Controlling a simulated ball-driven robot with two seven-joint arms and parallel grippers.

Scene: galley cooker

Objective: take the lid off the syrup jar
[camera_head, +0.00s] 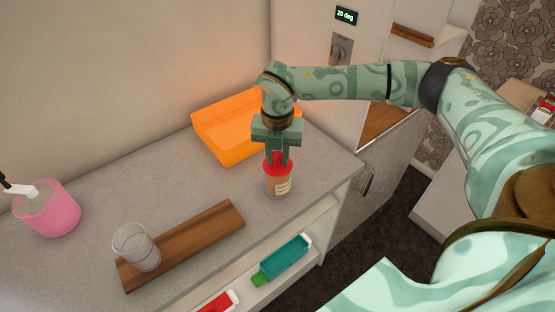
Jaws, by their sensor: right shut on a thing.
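The syrup jar (279,184) stands upright on the grey counter near its front right corner. It has an orange-brown body with a pale label and a red lid (278,170). My right gripper (277,158) points down from above, shut on the red knob of the lid. The lid appears to sit on the jar's top; I cannot tell whether there is a gap. My left gripper is not in view.
An orange tray (216,142) sits behind the jar. A wooden board (200,238) with a clear glass (136,247) lies to the left, and a pink pot (50,215) stands at far left. A shelf below holds a teal box (284,260). A cooker door handle (367,180) is at right.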

